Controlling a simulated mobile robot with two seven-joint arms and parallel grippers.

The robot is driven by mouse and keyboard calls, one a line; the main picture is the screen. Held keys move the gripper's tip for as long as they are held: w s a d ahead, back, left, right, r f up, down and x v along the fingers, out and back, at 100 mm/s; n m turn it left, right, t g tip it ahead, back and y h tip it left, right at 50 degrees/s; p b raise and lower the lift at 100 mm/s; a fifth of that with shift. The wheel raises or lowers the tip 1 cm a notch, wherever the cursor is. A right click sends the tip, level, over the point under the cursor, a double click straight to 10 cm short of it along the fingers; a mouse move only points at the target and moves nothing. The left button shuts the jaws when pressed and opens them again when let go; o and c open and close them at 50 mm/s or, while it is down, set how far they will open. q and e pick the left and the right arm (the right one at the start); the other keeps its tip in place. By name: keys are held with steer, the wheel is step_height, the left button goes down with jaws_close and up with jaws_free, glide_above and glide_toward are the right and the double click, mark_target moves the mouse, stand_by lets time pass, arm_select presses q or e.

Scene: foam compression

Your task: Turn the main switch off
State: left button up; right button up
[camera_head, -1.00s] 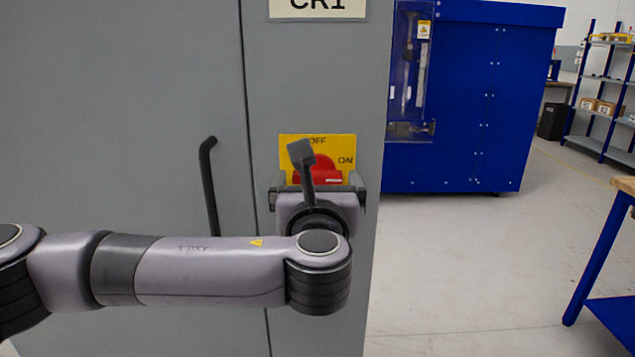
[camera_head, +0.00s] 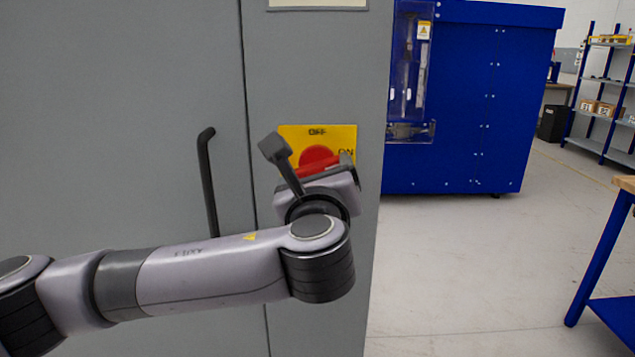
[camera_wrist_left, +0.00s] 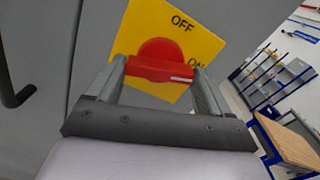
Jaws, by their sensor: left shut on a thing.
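The main switch (camera_head: 317,156) is a red rotary knob with a bar handle on a yellow plate (camera_head: 345,134) marked OFF at the top and ON at the right. It is mounted on the grey cabinet. My left gripper (camera_head: 319,169) is shut on the red handle, with its wrist rolled. The handle slants, its right end raised, between the ON and OFF marks. In the left wrist view the red handle (camera_wrist_left: 158,69) lies between the two fingers, a white mark at its right end. My wrist hides part of the plate's lower area. My right gripper is not in view.
A black door handle (camera_head: 208,180) stands out from the cabinet left of the switch. A blue machine (camera_head: 460,100) stands behind at the right. A blue-legged table (camera_head: 605,250) is at the right edge. The floor between is clear.

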arm_select(q)
steer(key=shift+f+n+b, duration=0.1)
steer(key=shift+n+b, duration=1.5)
steer(key=shift+n, duration=5.4)
steer(key=o, duration=0.9)
steer(key=shift+o, duration=0.2)
